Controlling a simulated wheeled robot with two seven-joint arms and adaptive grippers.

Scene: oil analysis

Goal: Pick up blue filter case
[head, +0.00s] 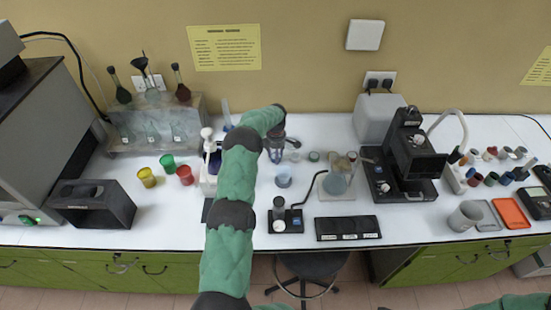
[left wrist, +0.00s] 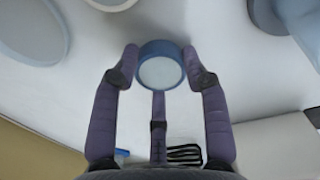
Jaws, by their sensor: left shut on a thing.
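The blue filter case (left wrist: 160,70) is a short round piece with a blue rim and a pale flat face, seen in the left wrist view. My left gripper (left wrist: 160,66) has its purple fingers around it and is shut on it. In the head view, my left gripper (head: 275,151) is over the white bench, behind the middle. The case cannot be made out there. My right gripper is not in view.
A clear beaker (head: 283,176) stands just in front of my left gripper. A flask (head: 335,183) and a black microscope (head: 408,165) are to the right. Red (head: 185,175), green and yellow cups stand left. Several small coloured pieces lie at the far right.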

